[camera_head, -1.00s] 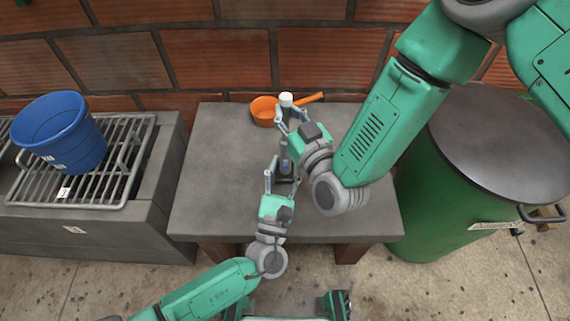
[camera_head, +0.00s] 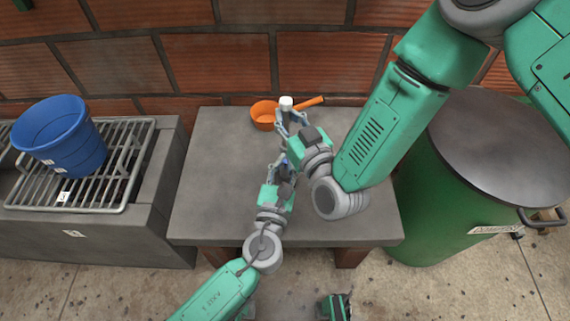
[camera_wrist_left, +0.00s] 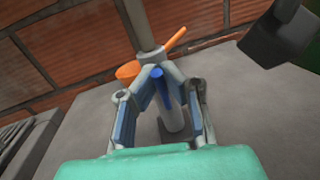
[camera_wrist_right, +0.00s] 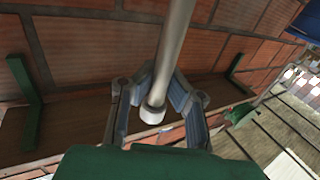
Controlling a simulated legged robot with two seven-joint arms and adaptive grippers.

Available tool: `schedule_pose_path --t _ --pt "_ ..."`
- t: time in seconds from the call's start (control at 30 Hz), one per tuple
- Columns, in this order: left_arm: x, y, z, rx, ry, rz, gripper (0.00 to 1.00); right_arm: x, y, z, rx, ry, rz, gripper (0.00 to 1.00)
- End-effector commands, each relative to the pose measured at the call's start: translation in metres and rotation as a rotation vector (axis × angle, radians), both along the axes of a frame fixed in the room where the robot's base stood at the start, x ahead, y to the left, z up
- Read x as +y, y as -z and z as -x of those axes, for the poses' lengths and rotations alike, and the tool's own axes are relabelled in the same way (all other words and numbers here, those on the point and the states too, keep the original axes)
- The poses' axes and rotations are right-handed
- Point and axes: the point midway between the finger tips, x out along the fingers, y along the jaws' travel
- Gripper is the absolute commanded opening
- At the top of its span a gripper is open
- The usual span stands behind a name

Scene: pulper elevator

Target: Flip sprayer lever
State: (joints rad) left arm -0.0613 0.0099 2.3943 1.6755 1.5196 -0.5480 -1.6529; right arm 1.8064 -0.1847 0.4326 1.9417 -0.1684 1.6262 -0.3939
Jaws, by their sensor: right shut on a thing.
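The sprayer is a grey upright tube with a white cap (camera_head: 286,102) at its top in the head view. In the left wrist view its grey body (camera_wrist_left: 172,122) and blue lever (camera_wrist_left: 161,88) lie between the fingers of my left gripper (camera_wrist_left: 152,70). My left gripper is also below and left of my right gripper in the head view (camera_head: 281,166); whether its tips touch the sprayer is unclear. My right gripper (camera_head: 291,122) is shut on the sprayer's upper tube. In the right wrist view the tube (camera_wrist_right: 172,55) runs between its fingers.
The sprayer stands over a grey table (camera_head: 215,190). An orange ladle (camera_head: 264,114) lies behind it near the brick wall. A blue bucket (camera_head: 60,137) stands on a metal rack (camera_head: 125,165) at left. A green barrel (camera_head: 430,200) is at right. The table's left side is clear.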

Motion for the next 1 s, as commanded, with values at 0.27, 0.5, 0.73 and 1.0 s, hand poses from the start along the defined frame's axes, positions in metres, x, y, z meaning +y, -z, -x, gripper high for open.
schedule_pose_path --t 0.27,0.5,0.73,1.0 --pt "0.001 0.001 0.000 0.016 0.000 0.000 0.00 0.000 0.000 0.000 0.000 0.000 -0.001 0.00" --pt "0.001 0.001 0.000 0.015 0.000 -0.001 0.29 0.000 0.000 0.000 0.000 0.000 -0.001 0.00" --pt "0.000 0.000 0.000 0.014 0.001 0.000 0.29 0.000 0.000 0.000 0.000 0.000 -0.001 0.00" --pt "0.006 0.003 0.027 0.016 0.002 -0.002 0.29 0.000 0.000 0.000 0.000 0.000 0.000 0.00"
